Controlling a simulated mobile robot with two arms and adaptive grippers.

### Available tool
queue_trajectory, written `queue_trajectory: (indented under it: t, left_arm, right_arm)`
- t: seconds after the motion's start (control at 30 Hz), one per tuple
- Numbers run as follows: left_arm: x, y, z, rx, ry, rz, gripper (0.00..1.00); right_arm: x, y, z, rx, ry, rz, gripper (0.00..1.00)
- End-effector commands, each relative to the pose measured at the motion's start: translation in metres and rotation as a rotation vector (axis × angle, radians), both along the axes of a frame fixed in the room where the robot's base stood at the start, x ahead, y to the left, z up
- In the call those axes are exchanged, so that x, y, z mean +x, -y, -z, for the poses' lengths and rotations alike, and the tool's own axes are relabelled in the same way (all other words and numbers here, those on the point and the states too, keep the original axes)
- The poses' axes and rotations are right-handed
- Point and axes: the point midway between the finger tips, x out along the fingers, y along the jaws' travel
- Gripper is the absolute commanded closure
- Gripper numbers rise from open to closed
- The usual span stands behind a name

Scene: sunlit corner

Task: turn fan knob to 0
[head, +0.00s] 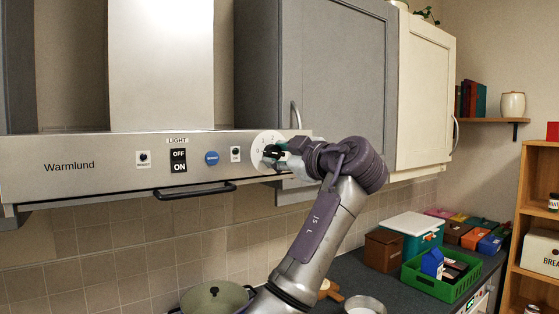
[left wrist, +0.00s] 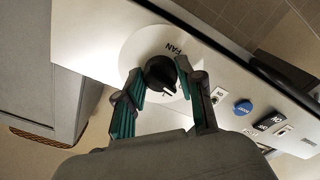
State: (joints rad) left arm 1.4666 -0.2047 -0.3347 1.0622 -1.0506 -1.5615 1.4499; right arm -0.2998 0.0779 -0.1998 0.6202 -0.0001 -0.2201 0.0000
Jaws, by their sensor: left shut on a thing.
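The black fan knob (left wrist: 157,73) sits on a round white dial (left wrist: 126,58) marked FAN, on the hood's front panel. A short white pointer line shows on the knob in the left wrist view; the number it points at cannot be read. My left gripper (head: 271,153) is at the dial, at the panel's right end in the head view. Its two teal-padded fingers are closed on the knob from either side, and they hide much of it in the head view. My right gripper is not in view.
The panel (head: 105,150) also has a LIGHT switch (head: 178,160), a blue button (head: 211,158) and small switches. A dark handle bar (head: 195,190) runs below. A grey cabinet (head: 320,60) stands above the dial. A pot (head: 213,298) and green crate (head: 440,280) are below.

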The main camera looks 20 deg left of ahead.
Motion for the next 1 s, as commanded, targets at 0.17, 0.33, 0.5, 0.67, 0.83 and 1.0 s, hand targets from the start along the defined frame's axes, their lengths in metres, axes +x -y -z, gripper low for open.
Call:
queue_trajectory:
  t: [0.17, 0.33, 0.5, 0.67, 0.83, 1.0]
  left_arm:
    - [0.0001, 0.0, -0.0004, -0.017, 0.023, 0.001, 0.97]
    - [0.0, -0.0002, -0.0007, -0.02, 0.027, 0.001, 0.97]
    - [0.0, -0.0001, -0.0008, -0.02, 0.026, 0.001, 0.97]
    - [0.0, -0.0002, -0.0007, -0.02, 0.026, 0.001, 0.46]
    - [0.0, -0.0001, -0.0005, -0.02, 0.025, 0.0, 0.37]
    - [-0.0002, 0.0001, -0.0004, -0.02, 0.025, 0.0, 0.37]
  right_arm:
    - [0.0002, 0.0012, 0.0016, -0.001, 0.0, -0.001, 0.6]
    - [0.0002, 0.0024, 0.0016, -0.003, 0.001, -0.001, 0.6]
    - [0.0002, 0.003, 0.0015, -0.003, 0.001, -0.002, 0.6]
    - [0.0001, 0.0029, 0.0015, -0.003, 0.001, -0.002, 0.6]
    - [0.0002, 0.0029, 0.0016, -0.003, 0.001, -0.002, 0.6]
    - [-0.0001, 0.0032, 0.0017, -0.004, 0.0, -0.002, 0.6]
